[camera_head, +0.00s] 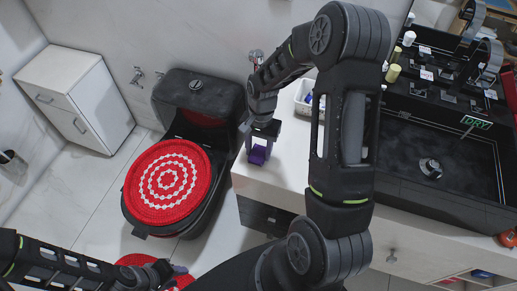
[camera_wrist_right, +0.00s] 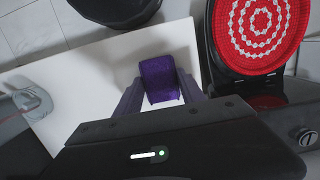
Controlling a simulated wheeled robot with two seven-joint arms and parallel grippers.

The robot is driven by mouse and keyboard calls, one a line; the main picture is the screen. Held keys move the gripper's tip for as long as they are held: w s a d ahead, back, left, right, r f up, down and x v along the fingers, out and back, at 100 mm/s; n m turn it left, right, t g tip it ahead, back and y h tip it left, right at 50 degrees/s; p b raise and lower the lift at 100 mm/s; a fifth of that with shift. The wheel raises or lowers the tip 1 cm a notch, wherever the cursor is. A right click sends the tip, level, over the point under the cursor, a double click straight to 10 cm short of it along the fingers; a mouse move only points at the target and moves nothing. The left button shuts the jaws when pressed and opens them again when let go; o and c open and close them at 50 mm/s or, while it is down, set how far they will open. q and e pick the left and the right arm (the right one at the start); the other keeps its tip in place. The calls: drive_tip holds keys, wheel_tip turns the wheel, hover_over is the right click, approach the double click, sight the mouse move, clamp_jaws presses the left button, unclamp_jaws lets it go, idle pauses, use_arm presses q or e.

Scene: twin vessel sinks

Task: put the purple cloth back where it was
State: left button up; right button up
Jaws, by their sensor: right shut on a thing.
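The purple cloth (camera_head: 258,155) is between the fingers of my right gripper (camera_head: 261,145), at the left end of the white counter (camera_head: 285,165). In the right wrist view the cloth (camera_wrist_right: 160,78) looks like a small folded or rolled bundle, with a finger of my right gripper (camera_wrist_right: 161,92) on each side. The gripper is shut on it. Whether the cloth touches the counter, I cannot tell. My left gripper (camera_head: 172,271) is low at the left over the floor, away from the cloth; its finger opening is unclear.
A black toilet with a red and white patterned lid cover (camera_head: 167,182) stands left of the counter. A white basket (camera_head: 304,98) with things in it is behind my right arm. A black sink (camera_head: 430,160) is at the right. A white cabinet (camera_head: 75,97) stands far left.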

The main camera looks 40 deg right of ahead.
sight(261, 148)
drive_tip(key=shift+f, duration=0.15)
drive_tip(key=o, duration=1.5)
drive_tip(key=shift+c, duration=0.2)
wheel_tip(261, 148, up, 12)
drive_tip(key=w+d+b, duration=0.1)
drive_tip(key=shift+d, duration=0.25)
